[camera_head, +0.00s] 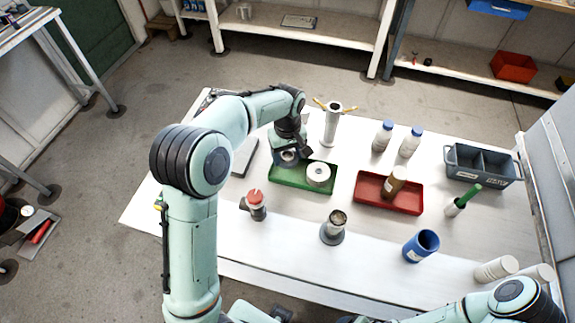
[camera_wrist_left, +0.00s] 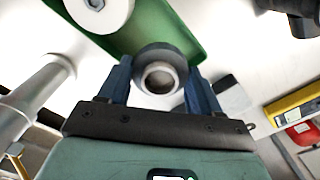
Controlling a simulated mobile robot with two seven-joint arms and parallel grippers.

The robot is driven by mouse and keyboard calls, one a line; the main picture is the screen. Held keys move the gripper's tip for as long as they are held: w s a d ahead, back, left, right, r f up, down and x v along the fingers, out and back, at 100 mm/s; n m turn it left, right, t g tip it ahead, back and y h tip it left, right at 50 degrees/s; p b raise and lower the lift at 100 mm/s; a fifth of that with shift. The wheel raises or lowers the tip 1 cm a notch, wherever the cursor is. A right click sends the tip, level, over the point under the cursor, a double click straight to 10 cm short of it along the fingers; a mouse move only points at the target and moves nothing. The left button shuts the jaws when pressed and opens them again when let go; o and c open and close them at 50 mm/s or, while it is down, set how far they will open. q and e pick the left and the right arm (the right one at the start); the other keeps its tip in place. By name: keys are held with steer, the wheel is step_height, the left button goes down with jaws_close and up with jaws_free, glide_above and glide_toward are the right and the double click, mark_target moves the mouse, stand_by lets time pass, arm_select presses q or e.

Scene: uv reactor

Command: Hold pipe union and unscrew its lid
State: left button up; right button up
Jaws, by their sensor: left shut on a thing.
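My left gripper (camera_head: 290,152) is shut on a round grey piece (camera_wrist_left: 160,70) with a pale ring-shaped opening, which looks like the pipe union. The left wrist view shows it between the two blue fingers (camera_wrist_left: 157,82), at the edge of the green tray (camera_head: 300,187). I cannot tell whether it touches the tray, or which part is its lid. In the head view the gripper partly hides it. A white round piece (camera_head: 318,173) with a hole sits in the tray beside it. My right arm enters at the bottom right; its gripper is not visible.
A grey pipe stand with yellow handles (camera_head: 333,122) is behind the tray. A red-topped fitting (camera_head: 255,198) and a grey pipe piece (camera_head: 334,226) stand in front. A red tray (camera_head: 372,196), white bottles (camera_head: 382,138), a blue cup (camera_head: 421,245) and a grey bin (camera_head: 482,177) are to the right.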

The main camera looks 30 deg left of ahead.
mark_target(287, 171)
arm_select(q)
step_height(287, 171, down, 6)
steer(key=shift+r, duration=0.25)
arm_select(e)
steer(key=shift+s+f, duration=0.15)
steer(key=shift+f, duration=0.1)
arm_select(q)
steer(key=shift+f, duration=0.15)
steer(key=o, duration=0.9)
arm_select(e)
steer(key=shift+f, duration=0.1)
arm_select(q)
step_height(287, 171, up, 12)
steer(key=shift+r+p, duration=0.2)
steer(key=shift+p, duration=0.2)
arm_select(e)
steer(key=shift+w+r, duration=0.6)
steer(key=shift+r, duration=0.25)
